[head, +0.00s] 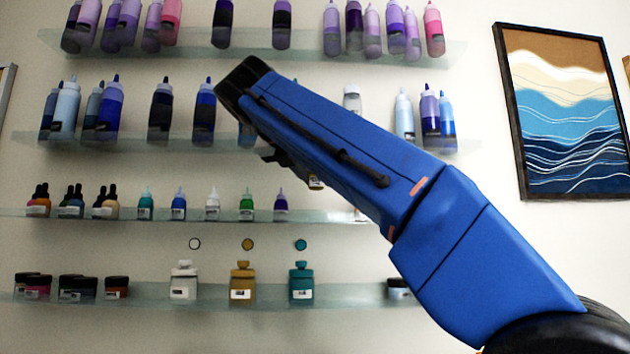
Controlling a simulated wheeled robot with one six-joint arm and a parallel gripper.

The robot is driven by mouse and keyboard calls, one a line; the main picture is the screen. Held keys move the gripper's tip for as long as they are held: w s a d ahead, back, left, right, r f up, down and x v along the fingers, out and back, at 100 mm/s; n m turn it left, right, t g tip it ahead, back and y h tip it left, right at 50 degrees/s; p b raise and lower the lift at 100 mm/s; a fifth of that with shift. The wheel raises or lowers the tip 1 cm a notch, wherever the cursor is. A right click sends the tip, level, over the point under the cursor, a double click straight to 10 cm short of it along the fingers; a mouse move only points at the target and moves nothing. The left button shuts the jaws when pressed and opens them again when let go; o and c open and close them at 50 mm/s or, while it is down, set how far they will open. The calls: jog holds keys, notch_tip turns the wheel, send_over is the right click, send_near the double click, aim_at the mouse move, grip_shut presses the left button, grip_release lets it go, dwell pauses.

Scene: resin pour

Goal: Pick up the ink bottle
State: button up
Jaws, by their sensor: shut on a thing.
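My gripper (288,160) shows only as a dark part below my blue arm, and the arm hides most of it. The lower end of a small bottle with a pale label (316,183), taken as the ink bottle, shows just under the arm beside the gripper. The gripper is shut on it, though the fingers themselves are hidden. The bottle's base is above the third shelf (330,215), apart from it. Its top and cap are hidden.
The third shelf carries small pointed-cap bottles, such as a purple one (281,206) and a green one (246,206), and dark-capped bottles at left. The bottom shelf (345,296) holds jars and white, gold and teal bottles. Upper shelves hold tall bottles. A framed wave picture (562,110) hangs right.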

jog(key=s, duration=1.5)
jog(key=shift+s, duration=0.4)
dwell(0.6)
